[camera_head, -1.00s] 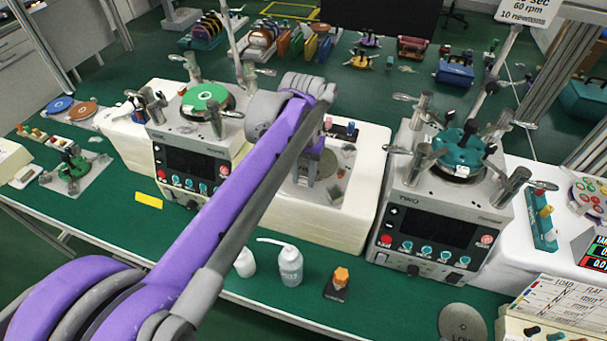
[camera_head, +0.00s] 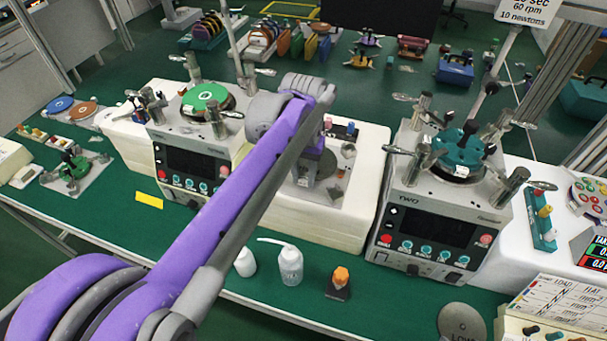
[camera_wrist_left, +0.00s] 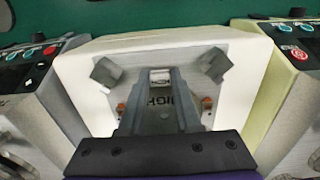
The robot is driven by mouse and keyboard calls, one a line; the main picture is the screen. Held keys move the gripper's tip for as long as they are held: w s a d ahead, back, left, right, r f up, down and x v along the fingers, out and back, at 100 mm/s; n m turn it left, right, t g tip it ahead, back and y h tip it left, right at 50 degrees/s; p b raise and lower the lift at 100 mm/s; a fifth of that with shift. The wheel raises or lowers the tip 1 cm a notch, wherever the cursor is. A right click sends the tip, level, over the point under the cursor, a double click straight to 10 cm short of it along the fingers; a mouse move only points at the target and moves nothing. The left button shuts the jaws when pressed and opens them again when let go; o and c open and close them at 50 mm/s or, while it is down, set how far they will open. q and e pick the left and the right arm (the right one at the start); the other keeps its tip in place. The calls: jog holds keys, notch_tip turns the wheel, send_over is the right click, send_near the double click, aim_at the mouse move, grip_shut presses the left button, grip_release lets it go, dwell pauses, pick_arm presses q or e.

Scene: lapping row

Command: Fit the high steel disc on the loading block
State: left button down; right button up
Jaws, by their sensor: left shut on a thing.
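My left gripper (camera_head: 308,175) reaches down over the white block between the two machines, which I take to be the loading block (camera_head: 366,165). In the left wrist view the gripper (camera_wrist_left: 160,95) points at the block's grey top plate (camera_wrist_left: 210,50). The lettering HIGH shows on both sides of the fingers, on a grey steel surface that I take to be the high steel disc (camera_wrist_left: 187,97). The fingers are shut on it, but they hide most of it. I cannot tell whether it touches the block. Two dark square-ended posts (camera_wrist_left: 107,72) flank it. My right gripper is not in view.
Machine TWO (camera_head: 437,228) stands to the right and another machine (camera_head: 200,158) with a green disc to the left. A bottle (camera_head: 290,265), an orange-topped item (camera_head: 339,282) and a disc marked LOW (camera_head: 462,322) are in front. Green bench shows between them.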

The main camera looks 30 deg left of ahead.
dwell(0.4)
pick_arm(q)
jog(key=shift+f+b, duration=0.55)
jog(key=shift+f, duration=0.5)
jog(key=c, duration=0.5)
grip_release()
notch_tip(320, 180, up, 11)
jog(key=shift+f+p, duration=0.1)
jog(key=shift+p, duration=0.35)
jog(key=shift+f, duration=0.1)
